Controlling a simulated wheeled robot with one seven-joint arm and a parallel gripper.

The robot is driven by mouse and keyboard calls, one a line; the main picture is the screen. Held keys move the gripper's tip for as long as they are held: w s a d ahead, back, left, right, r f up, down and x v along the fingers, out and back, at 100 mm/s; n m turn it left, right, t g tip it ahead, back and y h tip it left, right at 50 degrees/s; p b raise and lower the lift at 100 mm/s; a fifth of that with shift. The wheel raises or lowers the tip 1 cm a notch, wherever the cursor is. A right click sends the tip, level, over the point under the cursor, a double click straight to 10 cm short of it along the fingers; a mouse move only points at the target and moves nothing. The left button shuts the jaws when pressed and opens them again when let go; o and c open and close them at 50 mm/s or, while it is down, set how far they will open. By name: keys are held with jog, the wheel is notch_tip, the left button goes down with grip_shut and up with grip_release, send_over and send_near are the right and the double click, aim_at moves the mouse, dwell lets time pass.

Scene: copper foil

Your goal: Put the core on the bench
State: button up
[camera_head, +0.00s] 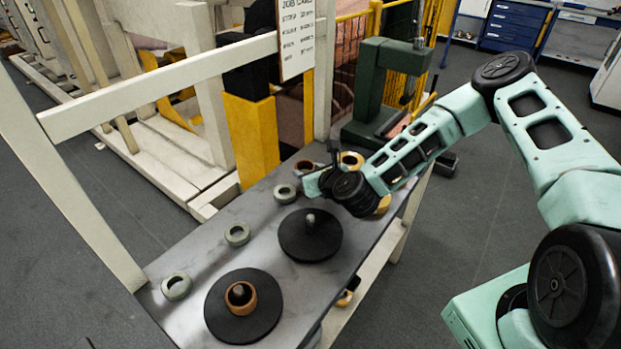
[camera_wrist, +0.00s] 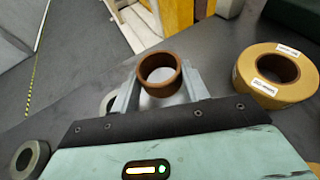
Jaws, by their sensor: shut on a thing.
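The core is a short brown ring; in the wrist view the core (camera_wrist: 160,87) sits between the two fingers of my gripper (camera_wrist: 160,77), which is shut on it. In the head view my gripper (camera_head: 311,177) is over the far part of the grey bench (camera_head: 207,250), and the brown core (camera_head: 304,165) shows just beyond it. I cannot tell whether the core touches the bench top. Another brown ring (camera_head: 240,308) is around the peg of the near black disc (camera_head: 226,325).
A second black disc (camera_head: 300,246) has a bare peg. Grey rings (camera_head: 237,234) lie along the bench's left side. A yellow roll (camera_wrist: 258,85) lies right of my gripper. A green press (camera_head: 370,85) stands behind; a cream frame (camera_head: 170,88) borders the bench.

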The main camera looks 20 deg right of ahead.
jog(key=shift+f, duration=1.5)
jog(key=o, duration=0.7)
jog(key=shift+c, duration=0.2)
jog(key=shift+r, duration=0.2)
jog(key=b+v, duration=0.1)
jog(key=v, duration=1.1)
jog(key=shift+b, duration=0.4)
